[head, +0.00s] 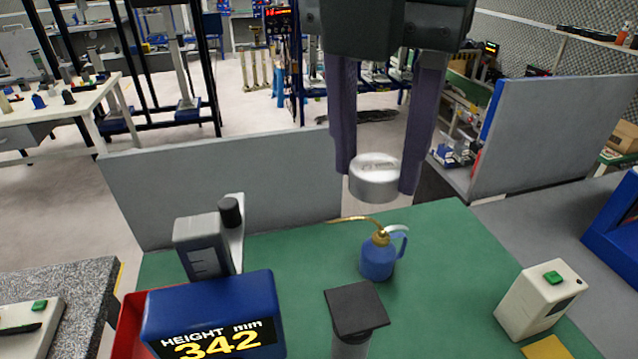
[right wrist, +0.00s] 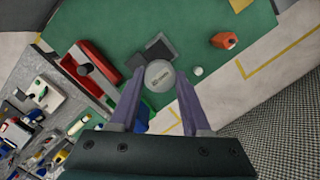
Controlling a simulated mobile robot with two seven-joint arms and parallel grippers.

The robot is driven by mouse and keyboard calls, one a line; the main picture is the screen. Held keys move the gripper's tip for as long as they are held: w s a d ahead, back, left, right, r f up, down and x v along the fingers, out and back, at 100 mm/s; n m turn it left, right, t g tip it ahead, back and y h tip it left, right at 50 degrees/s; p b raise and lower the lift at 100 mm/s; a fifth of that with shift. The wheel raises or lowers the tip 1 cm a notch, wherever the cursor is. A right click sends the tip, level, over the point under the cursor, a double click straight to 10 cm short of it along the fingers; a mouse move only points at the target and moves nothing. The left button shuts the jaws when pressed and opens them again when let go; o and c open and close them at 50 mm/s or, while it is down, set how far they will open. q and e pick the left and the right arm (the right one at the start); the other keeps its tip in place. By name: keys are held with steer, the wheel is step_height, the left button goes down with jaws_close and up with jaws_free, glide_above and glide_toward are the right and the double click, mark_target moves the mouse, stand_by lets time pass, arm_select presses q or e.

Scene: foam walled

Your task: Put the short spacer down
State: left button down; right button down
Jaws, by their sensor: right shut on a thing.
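The short spacer (head: 374,184) is a squat, pale metal cylinder. My right gripper (head: 375,176) is shut on it, with a finger on either side, and holds it up in the air above the green bench top. In the right wrist view the spacer's round top (right wrist: 160,75) shows between the two fingertips (right wrist: 161,78). Its underside is hidden there. My left gripper is in neither view.
On the green bench top (head: 300,262) stand a blue oil can (head: 377,262), a black square plate (head: 356,307) on a post, a blue display (head: 215,310) reading 342 mm and a pale box (head: 540,300) with a green button. A grey wall (head: 225,190) edges the back.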

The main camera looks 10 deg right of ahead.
glide_above(358, 303)
steer(key=f, duration=1.2)
steer(key=shift+s+a+f, duration=0.2)
steer(key=shift+s+a, duration=0.05)
steer(key=shift+s, duration=0.05)
step_height(358, 303, down, 4)
steer(key=shift+r+p, duration=0.1)
steer(key=shift+p, duration=0.2)
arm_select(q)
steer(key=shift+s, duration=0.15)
arm_select(e)
steer(key=shift+f, duration=0.25)
steer(key=shift+c, duration=1.8)
jaws_free()
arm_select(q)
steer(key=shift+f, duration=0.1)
